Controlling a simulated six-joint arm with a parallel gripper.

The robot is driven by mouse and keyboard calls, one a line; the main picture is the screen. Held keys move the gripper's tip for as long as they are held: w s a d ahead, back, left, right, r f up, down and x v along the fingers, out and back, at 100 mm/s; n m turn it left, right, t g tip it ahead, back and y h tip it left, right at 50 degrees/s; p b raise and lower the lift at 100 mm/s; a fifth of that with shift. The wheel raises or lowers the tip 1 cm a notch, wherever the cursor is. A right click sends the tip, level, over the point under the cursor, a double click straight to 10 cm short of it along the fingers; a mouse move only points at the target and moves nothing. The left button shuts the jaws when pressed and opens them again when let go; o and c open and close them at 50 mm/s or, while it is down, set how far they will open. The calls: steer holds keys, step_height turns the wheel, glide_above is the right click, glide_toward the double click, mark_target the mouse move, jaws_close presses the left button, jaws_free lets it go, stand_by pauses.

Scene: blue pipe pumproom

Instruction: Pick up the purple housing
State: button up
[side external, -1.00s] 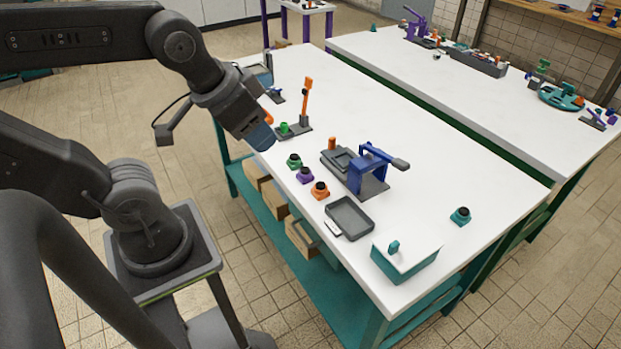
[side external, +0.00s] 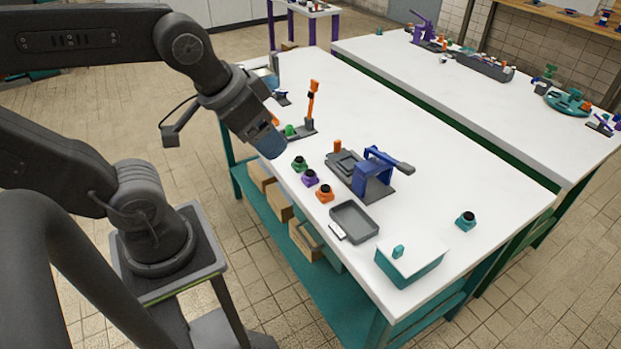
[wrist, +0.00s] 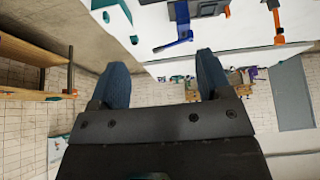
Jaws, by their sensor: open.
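The purple housing (side external: 310,178) is a small piece with a black top on the white table, near its front edge. It stands in a row between a green housing (side external: 299,164) and an orange housing (side external: 325,193). My gripper (side external: 272,148) is above the table's near edge, to the upper left of the row and apart from it. In the wrist view my gripper (wrist: 160,82) has its two blue fingers spread with nothing between them. I cannot make out the purple housing in the wrist view.
A blue press (side external: 373,172) stands behind the row. A grey tray (side external: 354,222) and a teal box with a white lid (side external: 411,262) are to the right. An orange-handled stand (side external: 312,103) is behind my gripper. The table's right middle is mostly clear.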

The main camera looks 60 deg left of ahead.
steer(key=n+g, duration=0.6)
steer(key=n, duration=1.6)
glide_above(310, 172)
step_height(310, 172, down, 15)
steer(key=f, duration=0.8)
steer(key=shift+s+d+f, duration=0.1)
steer(key=shift+s, duration=0.2)
steer(key=shift+w+f, duration=0.15)
steer(key=shift+f, duration=1.25)
steer(key=shift+w+f, duration=0.15)
steer(key=shift+f, duration=1.25)
steer(key=shift+c, duration=0.4)
steer(key=c, duration=1.1)
